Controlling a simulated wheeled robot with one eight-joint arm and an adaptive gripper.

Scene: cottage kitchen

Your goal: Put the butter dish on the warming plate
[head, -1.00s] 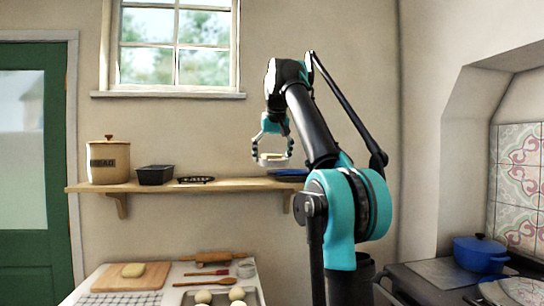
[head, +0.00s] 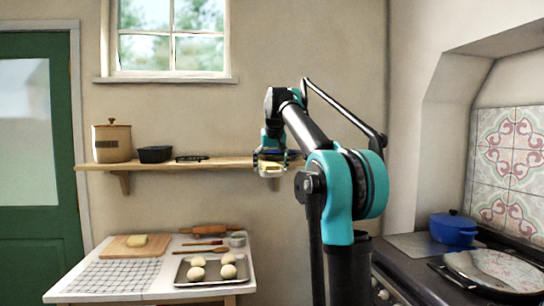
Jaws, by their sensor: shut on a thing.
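My gripper (head: 270,165) is shut on a small pale dish with something yellow in it, which looks like the butter dish (head: 271,170). It is held in the air in front of the wall shelf's right end. The fingers partly hide the dish, and it looks roughly level. A flat grey plate (head: 424,243) lies on the range at right, left of the blue pot, and may be the warming plate. The dish is well apart from it, to its left and higher.
The blue lidded pot (head: 453,229) and a large round lid or plate (head: 491,270) sit on the range (head: 392,276). The shelf (head: 222,163) holds a bread crock (head: 112,143) and a dark tin (head: 155,154). A table below has a tray (head: 188,277) of buns.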

